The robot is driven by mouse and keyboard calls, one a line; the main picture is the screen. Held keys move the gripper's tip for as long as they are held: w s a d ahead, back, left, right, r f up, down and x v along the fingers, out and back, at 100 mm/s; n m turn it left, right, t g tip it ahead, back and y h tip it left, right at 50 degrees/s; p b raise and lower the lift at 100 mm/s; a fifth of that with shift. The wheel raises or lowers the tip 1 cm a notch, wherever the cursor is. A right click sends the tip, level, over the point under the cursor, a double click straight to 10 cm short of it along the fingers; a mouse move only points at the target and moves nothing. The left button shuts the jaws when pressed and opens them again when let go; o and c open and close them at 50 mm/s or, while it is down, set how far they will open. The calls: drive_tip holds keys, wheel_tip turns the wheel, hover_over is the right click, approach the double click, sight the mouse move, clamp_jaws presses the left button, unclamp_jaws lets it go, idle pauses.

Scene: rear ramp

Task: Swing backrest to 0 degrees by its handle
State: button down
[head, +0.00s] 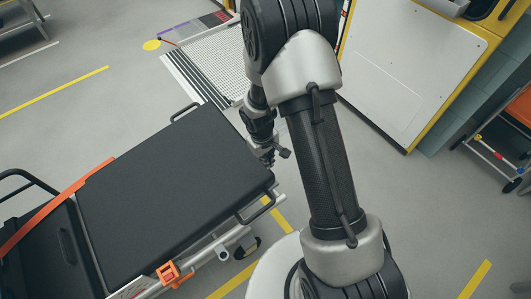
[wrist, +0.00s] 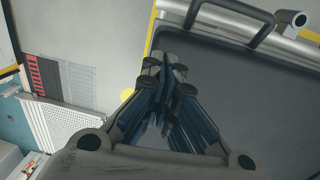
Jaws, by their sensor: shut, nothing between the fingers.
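The backrest (head: 165,190) is a wide black padded panel on a stretcher at the lower left of the head view. It also fills the right of the wrist view (wrist: 250,85). Its exact tilt is hard to tell. A black loop handle (head: 256,209) sticks out from its near right corner, and a similar one (head: 184,112) from its far edge. A handle shows at the top of the wrist view (wrist: 236,14). My gripper (head: 270,155) is just off the panel's right end, apart from both handles. Its fingers (wrist: 166,68) are shut and empty.
An orange strap (head: 60,203) crosses the stretcher, and an orange buckle (head: 169,273) hangs at its near side. A perforated ramp plate (head: 212,62) lies behind my arm. A white, yellow-edged panel (head: 405,75) stands at the right.

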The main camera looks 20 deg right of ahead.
sight(269, 171)
drive_tip(key=f, duration=0.2)
drive_tip(key=f+b, duration=0.1)
drive_tip(key=f, duration=0.1)
drive_tip(key=f+b, duration=0.1)
drive_tip(key=f, duration=0.1)
drive_tip(key=shift+w+d+f, duration=0.1)
drive_tip(key=shift+w+d, duration=0.05)
drive_tip(key=shift+d, duration=0.2)
